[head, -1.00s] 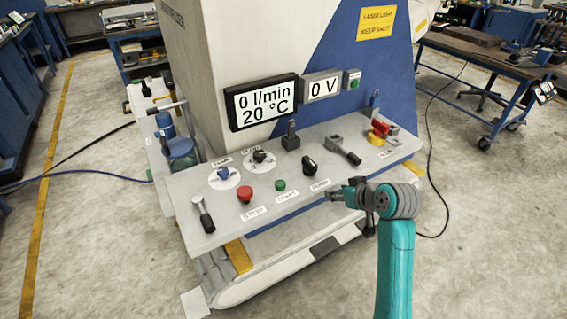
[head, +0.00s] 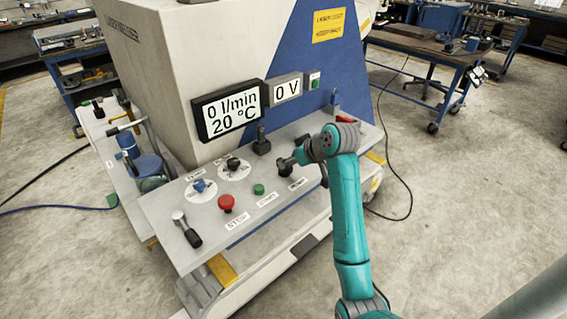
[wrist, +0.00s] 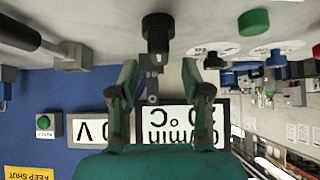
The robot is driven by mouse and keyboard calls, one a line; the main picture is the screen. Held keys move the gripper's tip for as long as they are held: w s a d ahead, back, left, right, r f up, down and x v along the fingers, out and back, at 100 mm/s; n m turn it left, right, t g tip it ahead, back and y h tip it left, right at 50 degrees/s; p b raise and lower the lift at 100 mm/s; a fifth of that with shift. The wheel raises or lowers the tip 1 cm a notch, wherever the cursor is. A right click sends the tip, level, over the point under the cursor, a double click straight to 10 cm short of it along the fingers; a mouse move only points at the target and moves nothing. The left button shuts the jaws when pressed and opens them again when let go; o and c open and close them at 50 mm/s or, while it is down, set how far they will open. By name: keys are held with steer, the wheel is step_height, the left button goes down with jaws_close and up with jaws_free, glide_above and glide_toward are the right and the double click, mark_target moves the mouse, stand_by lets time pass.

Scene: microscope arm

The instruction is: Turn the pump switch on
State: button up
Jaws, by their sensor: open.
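The likely pump switch is a black rotary knob (head: 285,168) on the sloping panel, right of the green START button; I cannot read its label for sure. In the wrist view, which is upside down, the knob (wrist: 157,32) stands at the top centre. My gripper (head: 296,158) is right by the knob in the head view and partly covers that area. In the wrist view my gripper (wrist: 160,72) is open, with one finger on each side of the knob's line. The knob appears just past the fingertips, and I cannot tell whether they touch it.
The green START button (head: 258,189) and red STOP button (head: 227,203) sit left of the knob. A black lever switch (head: 262,140) stands behind it. The flow display (head: 230,110) reads 0 l/min and 20 °C. Another display (head: 286,89) reads 0 V.

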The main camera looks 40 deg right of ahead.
steer(key=shift+x, duration=2.15)
jaws_close()
